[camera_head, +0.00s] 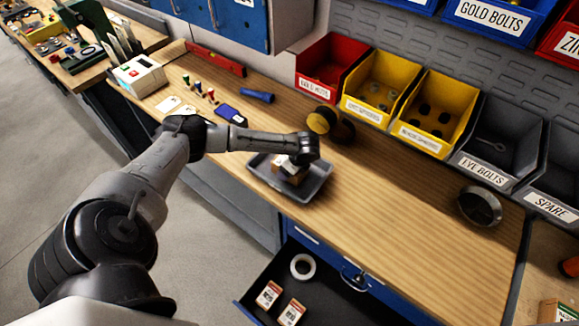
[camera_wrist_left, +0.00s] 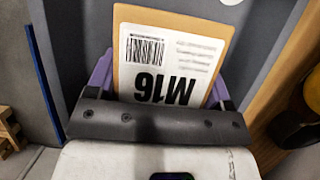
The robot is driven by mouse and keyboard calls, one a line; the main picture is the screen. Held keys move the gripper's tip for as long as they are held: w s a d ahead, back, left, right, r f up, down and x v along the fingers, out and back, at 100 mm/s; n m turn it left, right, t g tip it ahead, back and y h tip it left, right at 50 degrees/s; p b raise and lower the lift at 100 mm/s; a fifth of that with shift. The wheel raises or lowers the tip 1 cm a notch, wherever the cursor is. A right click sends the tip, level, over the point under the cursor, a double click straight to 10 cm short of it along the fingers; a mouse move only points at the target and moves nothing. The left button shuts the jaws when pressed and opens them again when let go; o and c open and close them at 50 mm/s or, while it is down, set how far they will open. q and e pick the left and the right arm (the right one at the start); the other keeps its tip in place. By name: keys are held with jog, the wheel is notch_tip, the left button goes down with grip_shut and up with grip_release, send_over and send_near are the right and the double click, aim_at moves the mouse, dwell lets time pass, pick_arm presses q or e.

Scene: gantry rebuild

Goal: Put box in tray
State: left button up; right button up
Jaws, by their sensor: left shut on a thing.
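The grey tray (camera_head: 317,187) sits near the front edge of the wooden bench in the head view. My left gripper (camera_head: 293,162) is over the tray, pointing down, shut on a small box (camera_head: 286,177). In the wrist view the box (camera_wrist_left: 170,58) is held between the purple fingers of my left gripper (camera_wrist_left: 160,95). It is tan with a white label reading M16 and a barcode. The box appears within the tray's outline; whether it touches the tray floor is hidden by the gripper. My right gripper is not in view.
An open drawer below holds two small boxes (camera_head: 268,294) (camera_head: 291,312) and a white tape roll (camera_head: 303,266). A yellow-and-black object (camera_head: 322,121) stands behind the tray. Labelled bins (camera_head: 433,112) line the back. A round dark dish (camera_head: 480,206) sits right; the bench between is clear.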

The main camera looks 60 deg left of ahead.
pick_arm(q)
jog(key=o, duration=1.2)
